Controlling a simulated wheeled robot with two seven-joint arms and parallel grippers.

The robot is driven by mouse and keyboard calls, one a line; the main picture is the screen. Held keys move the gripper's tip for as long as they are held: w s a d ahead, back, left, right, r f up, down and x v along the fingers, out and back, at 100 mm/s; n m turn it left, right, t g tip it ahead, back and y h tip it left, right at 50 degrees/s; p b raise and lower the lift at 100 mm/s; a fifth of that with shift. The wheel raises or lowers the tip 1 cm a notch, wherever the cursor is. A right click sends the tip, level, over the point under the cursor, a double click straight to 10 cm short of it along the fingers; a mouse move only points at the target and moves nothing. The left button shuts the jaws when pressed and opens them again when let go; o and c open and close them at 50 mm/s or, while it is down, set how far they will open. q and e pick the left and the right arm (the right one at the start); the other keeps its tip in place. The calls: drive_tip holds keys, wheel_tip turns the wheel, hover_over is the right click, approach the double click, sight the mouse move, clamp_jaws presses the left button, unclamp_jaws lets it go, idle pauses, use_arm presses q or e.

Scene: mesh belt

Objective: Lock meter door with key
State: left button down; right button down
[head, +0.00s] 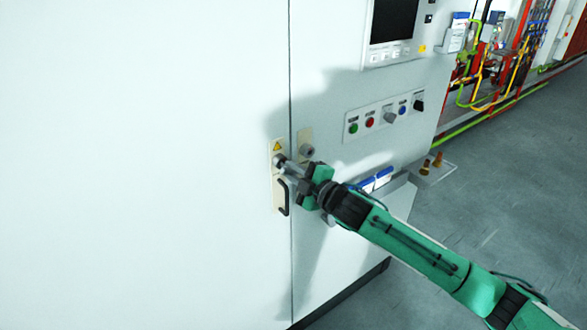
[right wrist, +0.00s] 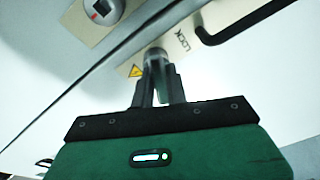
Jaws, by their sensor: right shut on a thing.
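The white meter door (head: 150,150) fills the left of the head view and sits flush with the cabinet. Its beige lock plate (head: 278,200) has a yellow warning triangle and a black handle (head: 285,197); in the right wrist view the plate reads LOCK, beside the handle (right wrist: 245,25). My right gripper (head: 286,166) points at the round lock (head: 278,160). In the right wrist view its fingers (right wrist: 157,65) are shut on the key at the lock face. The key is mostly hidden between the fingers, and how deep it sits cannot be told. My left gripper is out of view.
A second plate with a grey knob (head: 307,151) sits right of the door seam; the knob also shows in the right wrist view (right wrist: 103,10). A button panel (head: 384,115) and screen (head: 393,20) are farther right. Open grey floor (head: 500,160) lies to the right.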

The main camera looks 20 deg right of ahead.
drive_tip(key=shift+s+f+n, duration=0.1)
drive_tip(key=shift+f+n, duration=0.2)
drive_tip(key=shift+n, duration=0.4)
drive_tip(key=shift+a, duration=0.1)
drive_tip(key=shift+p, duration=0.35)
drive_tip(key=shift+r+n+p, duration=0.15)
drive_tip(key=shift+n+p, duration=0.35)
drive_tip(key=shift+n, duration=0.1)
drive_tip(key=shift+n+h+p, duration=0.3)
drive_tip(key=shift+n+p, duration=0.35)
drive_tip(key=shift+n, duration=0.35)
drive_tip(key=shift+f, duration=0.2)
